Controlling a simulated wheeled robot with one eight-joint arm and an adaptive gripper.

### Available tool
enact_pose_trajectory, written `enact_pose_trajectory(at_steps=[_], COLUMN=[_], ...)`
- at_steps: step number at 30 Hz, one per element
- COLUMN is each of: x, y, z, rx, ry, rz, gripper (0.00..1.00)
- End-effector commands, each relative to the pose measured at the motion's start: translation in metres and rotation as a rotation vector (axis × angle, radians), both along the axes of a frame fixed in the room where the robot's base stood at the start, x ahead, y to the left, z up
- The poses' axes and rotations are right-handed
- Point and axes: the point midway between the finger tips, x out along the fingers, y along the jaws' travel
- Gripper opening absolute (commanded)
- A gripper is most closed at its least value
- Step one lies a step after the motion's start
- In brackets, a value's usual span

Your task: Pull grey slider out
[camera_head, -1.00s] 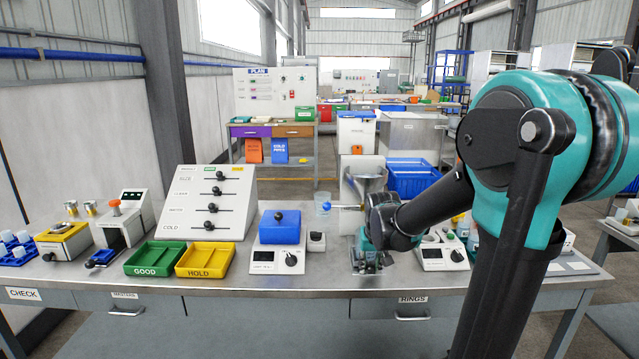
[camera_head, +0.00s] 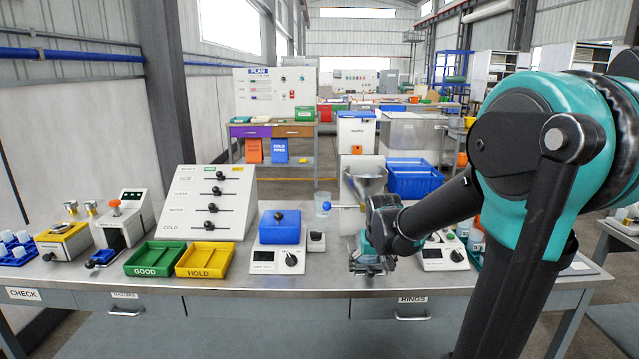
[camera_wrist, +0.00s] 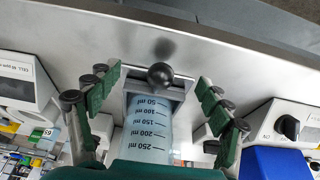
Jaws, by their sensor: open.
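In the wrist view a grey slider (camera_wrist: 178,93) sticks out as a flat plate with a black ball knob (camera_wrist: 160,75) at its outer end. A clear measuring vessel (camera_wrist: 149,130) with ml marks shows right behind it. My gripper (camera_wrist: 160,79) is open, with one green-padded finger on each side of the knob and a gap on both sides. In the head view my gripper (camera_head: 367,266) is low in front of the dispenser (camera_head: 362,178), near the bench's front edge. My gripper and arm hide the slider there.
A scale with a blue tub (camera_head: 280,227) stands left of my gripper. Another grey device (camera_head: 443,254) stands close on the right. Green (camera_head: 153,270) and yellow (camera_head: 204,271) trays are further left. The bench's front strip (camera_head: 318,282) is clear.

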Motion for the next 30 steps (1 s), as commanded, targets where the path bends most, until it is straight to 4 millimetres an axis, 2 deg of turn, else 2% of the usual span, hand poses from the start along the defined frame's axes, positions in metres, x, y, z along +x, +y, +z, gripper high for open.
enact_pose_trajectory(at_steps=[5, 30], x=[0.000, 0.000], y=[0.000, 0.000], z=[0.004, 0.059], rx=[0.000, 0.000], ry=[0.000, 0.000], rz=[0.000, 0.000], gripper=[0.79, 0.79])
